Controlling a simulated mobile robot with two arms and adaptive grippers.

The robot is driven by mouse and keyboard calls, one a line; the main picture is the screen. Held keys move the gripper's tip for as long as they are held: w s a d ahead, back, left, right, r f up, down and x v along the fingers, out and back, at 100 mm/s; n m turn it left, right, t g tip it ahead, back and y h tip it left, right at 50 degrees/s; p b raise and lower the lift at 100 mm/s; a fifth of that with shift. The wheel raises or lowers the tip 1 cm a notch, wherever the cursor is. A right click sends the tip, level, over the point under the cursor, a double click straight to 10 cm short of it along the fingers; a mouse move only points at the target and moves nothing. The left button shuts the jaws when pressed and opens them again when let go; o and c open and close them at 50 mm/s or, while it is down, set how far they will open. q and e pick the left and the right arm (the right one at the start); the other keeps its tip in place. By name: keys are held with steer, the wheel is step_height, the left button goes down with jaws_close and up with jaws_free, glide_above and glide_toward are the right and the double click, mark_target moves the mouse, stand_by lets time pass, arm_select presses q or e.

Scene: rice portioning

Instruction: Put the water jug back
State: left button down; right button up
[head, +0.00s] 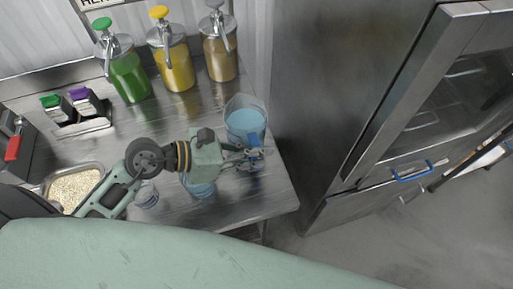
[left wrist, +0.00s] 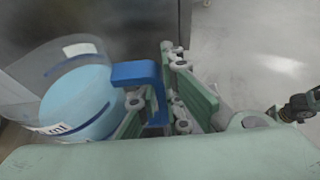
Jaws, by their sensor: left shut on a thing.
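The water jug (head: 245,119) is clear with blue water in it and a blue handle. In the head view it is at the right end of the metal table, near the fridge. My left gripper (head: 254,157) is at the jug's near side, shut on its blue handle. In the left wrist view the jug (left wrist: 78,100) is at the left and its blue handle (left wrist: 142,72) lies between the fingers of the gripper (left wrist: 178,95). I cannot tell if the jug's base touches the table. My right gripper is not in view.
Pump bottles in green (head: 128,75), yellow (head: 174,66) and brown (head: 219,56) stand at the back of the table (head: 232,207). A tray of grain (head: 101,168) is at the left. A cup (head: 147,196) and a blue-filled container (head: 202,189) stand near the front. A steel fridge (head: 335,90) is at the right.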

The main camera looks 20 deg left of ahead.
arm_select(q)
steer(key=shift+r, duration=0.1)
steer(key=c, duration=2.2)
jaws_free()
steer(key=o, duration=0.3)
steer(key=shift+s, duration=0.1)
